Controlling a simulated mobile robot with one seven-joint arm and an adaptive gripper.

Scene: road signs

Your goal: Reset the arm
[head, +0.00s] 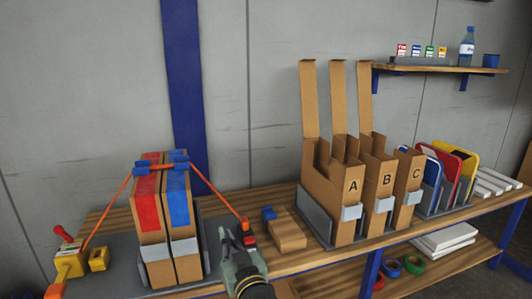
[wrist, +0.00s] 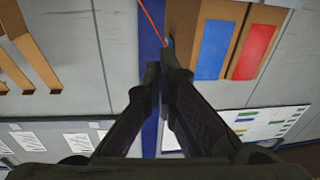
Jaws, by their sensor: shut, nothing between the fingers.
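My gripper (head: 240,236) is low in the head view, in front of the bench, just right of the two strapped boxes. It is shut and empty. In the wrist view the two dark fingers (wrist: 168,68) come together at their tips. The tall cardboard boxes with a red label (head: 147,205) and a blue label (head: 178,203) stand side by side. An orange strap (head: 215,189) runs over blue corner pieces on their tops and down both sides. Its right end is by a red piece (head: 246,223), close beside my gripper.
Open boxes marked A (head: 348,205), B (head: 382,195) and C (head: 413,185) stand in grey holders to the right, flaps up. A small cardboard box (head: 288,235) lies between. A yellow ratchet (head: 70,263) sits at left. A wall shelf (head: 440,69) is upper right.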

